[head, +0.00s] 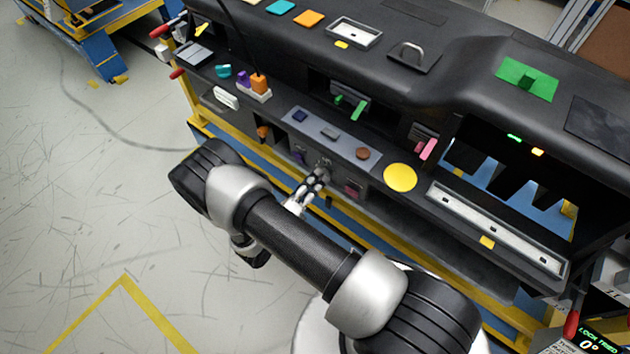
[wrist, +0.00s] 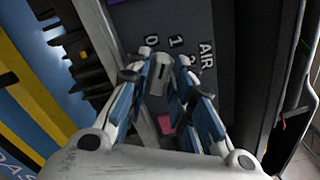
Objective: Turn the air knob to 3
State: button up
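The air knob (wrist: 160,76) is a small grey cylinder with a dark mark on its face. It sits on a dark panel with the white label AIR (wrist: 207,54) and the figures 0, 1 and 2; a figure 3 is not readable. My gripper (wrist: 163,60) has its blue-and-white fingers on both sides of the knob and appears shut on it. The fingers partly hide the panel and part of the scale. In the head view my gripper (head: 316,178) is at the lower front of the dashboard, right at the knob (head: 325,165).
A pink item (wrist: 165,124) shows behind the fingers. A purple knob (head: 298,156) is left of my gripper, and a reddish button (head: 353,190) is right. A shelf with a yellow disc (head: 400,177) overhangs nearby. Yellow rails run below; open floor lies left.

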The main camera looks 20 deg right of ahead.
jog(key=shift+c, duration=0.2)
grip_shut()
jog(key=shift+m, duration=0.4)
jog(key=m+b, duration=0.2)
jog(key=m, duration=0.7)
jog(key=shift+s+r, duration=0.1)
jog(key=m+b, duration=0.1)
jog(key=m, duration=0.4)
jog(key=shift+d+m+b, duration=0.1)
jog(key=shift+m+b, duration=0.25)
jog(key=shift+m, duration=0.05)
jog(key=m+b, duration=0.1)
jog(key=m, duration=0.4)
jog(key=shift+s+m, duration=0.15)
jog(key=shift+m, duration=0.15)
